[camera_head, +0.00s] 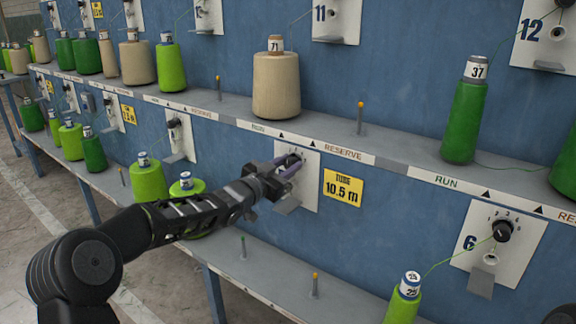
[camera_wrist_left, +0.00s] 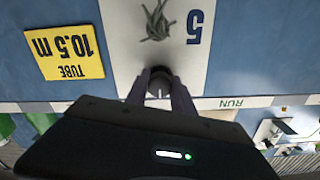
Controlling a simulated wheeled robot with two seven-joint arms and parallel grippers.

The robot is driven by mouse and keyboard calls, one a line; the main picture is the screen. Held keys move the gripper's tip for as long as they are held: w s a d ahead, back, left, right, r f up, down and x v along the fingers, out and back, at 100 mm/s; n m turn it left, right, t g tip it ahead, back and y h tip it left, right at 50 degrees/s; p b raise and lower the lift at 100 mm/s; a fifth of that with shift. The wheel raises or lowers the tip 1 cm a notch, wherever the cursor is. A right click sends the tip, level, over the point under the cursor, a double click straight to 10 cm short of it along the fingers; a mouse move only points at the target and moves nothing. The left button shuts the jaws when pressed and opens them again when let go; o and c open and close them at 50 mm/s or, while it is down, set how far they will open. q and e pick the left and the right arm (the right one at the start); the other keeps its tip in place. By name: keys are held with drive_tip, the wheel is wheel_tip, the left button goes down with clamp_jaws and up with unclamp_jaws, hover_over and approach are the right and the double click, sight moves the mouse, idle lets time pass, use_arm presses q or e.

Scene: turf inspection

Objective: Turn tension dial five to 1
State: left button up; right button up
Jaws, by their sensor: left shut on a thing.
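The white plate of position five (camera_head: 310,193) is on the blue wall, left of the yellow 10.5 m sign. In the left wrist view the plate (camera_wrist_left: 116,50) appears upside down with a large 5. Its dark round tension dial (camera_wrist_left: 160,80) sits between the fingers of my left gripper (camera_wrist_left: 160,96). In the head view my left gripper (camera_head: 290,166) covers the dial, and only a few scale marks show above it. The gripper is shut on the dial. The dial's pointer setting cannot be read. My right gripper is not in view.
A grey-green tangled tuft (camera_wrist_left: 157,20) is on the plate near the 5. The yellow sign (camera_head: 343,188) is close by. Position six's plate (camera_head: 513,263) is further right. Spools, including a beige one (camera_head: 276,85), stand on the shelf above; green spools (camera_head: 149,180) stand below left.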

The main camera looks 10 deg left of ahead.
use_arm(q)
clamp_jaws()
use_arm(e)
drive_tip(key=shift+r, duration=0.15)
use_arm(q)
drive_tip(key=shift+r+n+p, duration=0.15)
drive_tip(key=shift+n+p, duration=0.45)
drive_tip(key=shift+p, duration=0.3)
drive_tip(key=n+p, duration=0.3)
drive_tip(key=p, duration=0.1)
drive_tip(key=shift+r+n, duration=0.1)
drive_tip(key=shift+n, duration=0.2)
drive_tip(key=shift+n+p, duration=0.85)
drive_tip(key=shift+n, duration=0.05)
drive_tip(key=n+p, duration=0.2)
drive_tip(key=n, duration=0.2)
drive_tip(key=shift+n, duration=0.3)
drive_tip(key=n, duration=0.1)
drive_tip(key=n+p, duration=0.1)
drive_tip(key=n, duration=0.1)
drive_tip(key=n+p, duration=0.1)
drive_tip(key=shift+f+n, duration=0.25)
drive_tip(key=shift+n, duration=0.15)
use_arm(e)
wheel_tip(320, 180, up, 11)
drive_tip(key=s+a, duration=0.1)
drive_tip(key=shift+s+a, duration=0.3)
use_arm(q)
drive_tip(key=o, duration=1.1)
unclamp_jaws()
